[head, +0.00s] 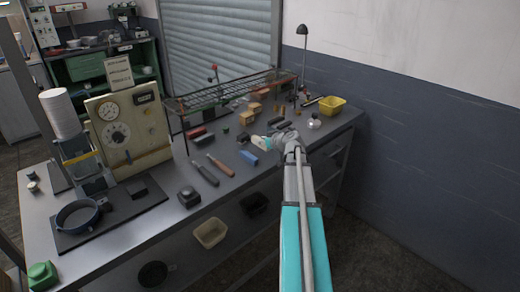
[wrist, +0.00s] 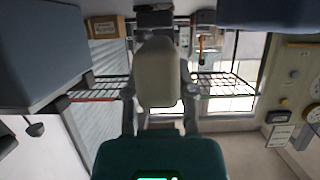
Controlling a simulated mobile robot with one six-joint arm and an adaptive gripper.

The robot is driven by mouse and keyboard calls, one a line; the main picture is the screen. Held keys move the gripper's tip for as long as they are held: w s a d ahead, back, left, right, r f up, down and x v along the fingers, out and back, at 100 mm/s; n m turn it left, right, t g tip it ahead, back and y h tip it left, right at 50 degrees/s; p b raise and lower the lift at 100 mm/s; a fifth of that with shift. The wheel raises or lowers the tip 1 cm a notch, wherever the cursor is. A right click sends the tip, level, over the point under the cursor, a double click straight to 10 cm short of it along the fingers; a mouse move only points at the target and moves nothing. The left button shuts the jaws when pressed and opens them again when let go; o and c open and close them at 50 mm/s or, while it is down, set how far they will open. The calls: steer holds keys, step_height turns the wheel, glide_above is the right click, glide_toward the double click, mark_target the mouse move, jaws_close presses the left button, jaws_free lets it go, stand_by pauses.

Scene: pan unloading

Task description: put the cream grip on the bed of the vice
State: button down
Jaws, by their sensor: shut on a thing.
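The cream grip (wrist: 157,72) is a pale rounded block held between the fingers of my gripper (wrist: 158,95), in the middle of the wrist view. In the head view the cream grip (head: 259,141) shows small at the end of my arm, over the bench, with my gripper (head: 274,143) closed on it. Blue parts, which look like the vice (head: 248,157), show just below it. In the wrist view large blue-grey blocks, apparently the vice (wrist: 40,55), stand on both sides of the grip. The vice's bed and any contact with it cannot be made out.
A wire rack (head: 235,90) stands along the back of the bench (head: 225,185). Screwdriver-like tools (head: 205,173) lie left of the blue parts. A yellow bin (head: 332,105) stands at the right end. A cream dial machine (head: 130,130) stands at the left.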

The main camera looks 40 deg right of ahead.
mark_target(261, 148)
steer(key=shift+w+f+b, duration=0.5)
steer(key=shift+f+b, duration=0.25)
steer(key=shift+b, duration=0.05)
steer(key=shift+f+b, duration=1.05)
steer(key=shift+s, duration=0.1)
steer(key=shift+f, duration=0.25)
steer(key=shift+c, duration=2.2)
jaws_free()
steer(key=p+v, duration=0.4)
steer(key=v, duration=1)
steer(key=shift+d+f+p, duration=0.15)
steer(key=shift+d+p, duration=0.15)
steer(key=shift+p, duration=0.05)
